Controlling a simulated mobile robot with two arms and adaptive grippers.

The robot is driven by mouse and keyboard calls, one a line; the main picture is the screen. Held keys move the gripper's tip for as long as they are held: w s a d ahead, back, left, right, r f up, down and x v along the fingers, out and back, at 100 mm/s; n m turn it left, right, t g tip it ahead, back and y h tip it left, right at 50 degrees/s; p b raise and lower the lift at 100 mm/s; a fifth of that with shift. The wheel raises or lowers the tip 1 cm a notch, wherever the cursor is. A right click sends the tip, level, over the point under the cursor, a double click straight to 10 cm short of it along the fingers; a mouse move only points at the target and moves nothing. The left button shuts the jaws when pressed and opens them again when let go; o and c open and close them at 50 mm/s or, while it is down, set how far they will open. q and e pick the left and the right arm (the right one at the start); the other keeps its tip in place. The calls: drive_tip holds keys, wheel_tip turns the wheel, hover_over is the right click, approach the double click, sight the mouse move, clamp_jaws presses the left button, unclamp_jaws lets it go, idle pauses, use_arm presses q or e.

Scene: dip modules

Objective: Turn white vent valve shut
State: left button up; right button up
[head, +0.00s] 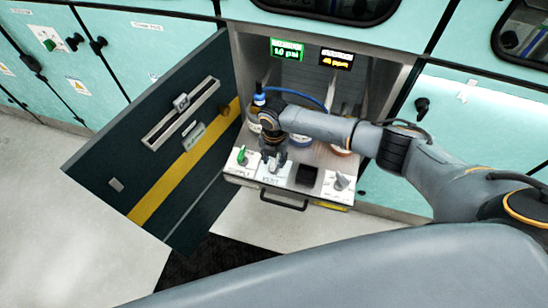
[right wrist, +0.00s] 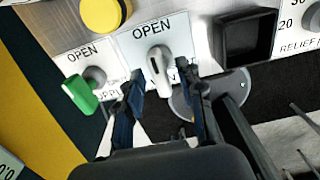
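The white vent valve (right wrist: 160,70) is a pale lever on a white plate marked OPEN along its top edge, seen in the right wrist view. Its lever runs roughly up and down there, slightly tilted. My right gripper (right wrist: 163,88) is open, with one dark fingertip on each side of the lever's lower end. I cannot tell whether either finger touches it. In the head view my right gripper (head: 272,153) comes down over the VENT plate (head: 271,180) and hides much of the lever. My left gripper is not in view.
A green supply valve (right wrist: 80,94) sits left of the vent plate. A black square recess (head: 306,174) and a relief knob (head: 341,182) lie to its right. A dark open door (head: 160,150) stands at left. Two lit displays (head: 287,50) hang at the back.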

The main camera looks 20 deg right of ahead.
clamp_jaws()
drive_tip(key=shift+m, duration=0.4)
drive_tip(key=m+p, duration=0.1)
drive_tip(key=m, duration=0.1)
drive_tip(key=shift+r+m, duration=0.15)
drive_tip(key=shift+m, duration=0.25)
drive_tip(key=m+p, duration=0.2)
drive_tip(key=m, duration=0.3)
drive_tip(key=shift+m, duration=0.3)
drive_tip(key=m+p, duration=0.2)
drive_tip(key=m, duration=0.2)
drive_tip(key=m+p, duration=0.1)
drive_tip(key=m, duration=0.3)
drive_tip(key=shift+m, duration=0.3)
drive_tip(key=shift+p, duration=0.3)
